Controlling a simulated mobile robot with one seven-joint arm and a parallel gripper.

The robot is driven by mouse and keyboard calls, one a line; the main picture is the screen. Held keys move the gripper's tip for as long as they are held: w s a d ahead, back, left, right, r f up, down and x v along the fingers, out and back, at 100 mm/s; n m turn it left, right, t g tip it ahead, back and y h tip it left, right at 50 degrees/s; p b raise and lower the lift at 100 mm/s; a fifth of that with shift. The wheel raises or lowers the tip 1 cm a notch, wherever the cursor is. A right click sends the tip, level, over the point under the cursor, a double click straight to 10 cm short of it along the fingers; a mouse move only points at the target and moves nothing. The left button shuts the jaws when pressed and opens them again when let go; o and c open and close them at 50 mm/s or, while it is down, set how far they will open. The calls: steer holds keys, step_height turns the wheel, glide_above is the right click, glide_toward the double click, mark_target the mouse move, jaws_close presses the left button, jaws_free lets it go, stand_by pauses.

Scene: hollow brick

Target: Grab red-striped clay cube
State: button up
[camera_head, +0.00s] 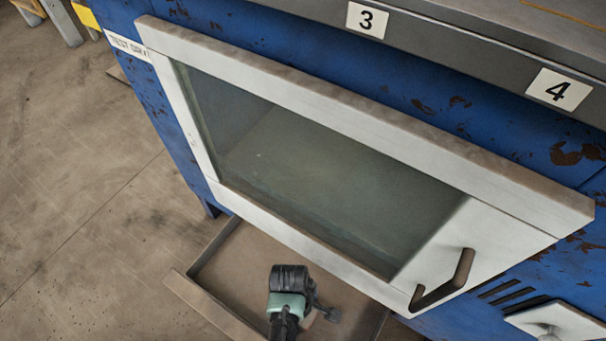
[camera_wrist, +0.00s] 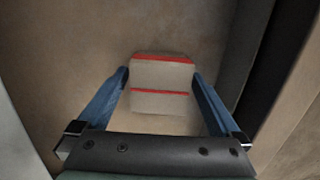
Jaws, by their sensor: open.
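The red-striped clay cube (camera_wrist: 161,77) is pale grey-beige with two red stripes across it. In the wrist view it sits between the two blue fingers of my gripper (camera_wrist: 161,74). The fingers are open, one on each side of the cube, with their tips close to its sides. I cannot tell whether they touch it. In the head view my arm's end reaches down over a brown tray, and the cube cannot be made out clearly there.
A blue, chipped cabinet (camera_head: 170,120) has a pale-framed glass door (camera_head: 330,170) with a dark handle (camera_head: 443,280), just above and beside my arm. The low-rimmed brown tray (camera_head: 215,305) lies below the door. The concrete floor at left (camera_head: 80,200) is clear.

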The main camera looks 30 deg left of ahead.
steer(key=shift+r, duration=0.1)
steer(key=c, duration=1.3)
